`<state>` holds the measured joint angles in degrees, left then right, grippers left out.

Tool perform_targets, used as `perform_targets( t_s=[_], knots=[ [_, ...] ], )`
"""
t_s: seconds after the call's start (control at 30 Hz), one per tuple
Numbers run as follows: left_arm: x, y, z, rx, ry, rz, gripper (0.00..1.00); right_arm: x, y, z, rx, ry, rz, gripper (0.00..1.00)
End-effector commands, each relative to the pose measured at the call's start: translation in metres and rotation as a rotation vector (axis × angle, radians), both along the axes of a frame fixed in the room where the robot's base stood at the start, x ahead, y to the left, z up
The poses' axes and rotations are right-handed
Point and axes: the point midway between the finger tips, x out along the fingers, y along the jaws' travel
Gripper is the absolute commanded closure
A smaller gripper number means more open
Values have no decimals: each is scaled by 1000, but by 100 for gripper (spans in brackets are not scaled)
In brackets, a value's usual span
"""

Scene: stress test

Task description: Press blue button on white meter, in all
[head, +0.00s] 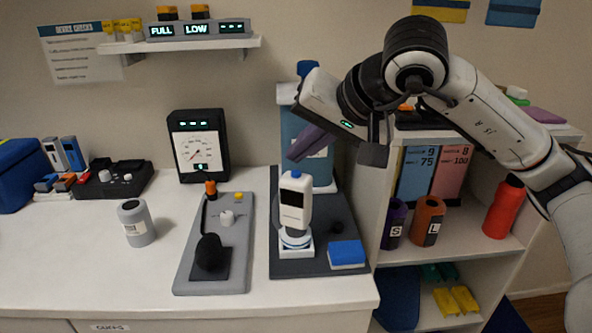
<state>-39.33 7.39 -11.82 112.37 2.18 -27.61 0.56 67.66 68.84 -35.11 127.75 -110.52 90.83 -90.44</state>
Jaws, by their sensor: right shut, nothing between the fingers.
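The white meter (295,209) stands upright on a small white stand (296,245) on a dark grey mat at the counter's right part. It has a dark display on its front and a blue button (296,173) on its top. My right gripper (298,152) comes in from the upper right and is shut and empty. Its dark fingertips show just above the blue button, with a small gap in the picture; the true distance in depth is hard to tell. My left gripper is not in view.
A large bottle of blue liquid (285,127) stands right behind the meter. A blue block (346,254) lies to its right, and a grey board (233,262) with a black object lies to its left. An open shelf (450,240) adjoins the counter on the right.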

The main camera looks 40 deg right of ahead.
Motion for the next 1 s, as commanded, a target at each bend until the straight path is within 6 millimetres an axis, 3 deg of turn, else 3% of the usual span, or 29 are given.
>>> perform_targets(
  t_s=[0.77, 1.0],
  knots=[
    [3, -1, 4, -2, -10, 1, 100, 0, 0, 0, 0, 0, 0, 100],
    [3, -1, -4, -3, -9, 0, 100, 0, 0, -7, 0, 0, 0, 100]
  ],
)
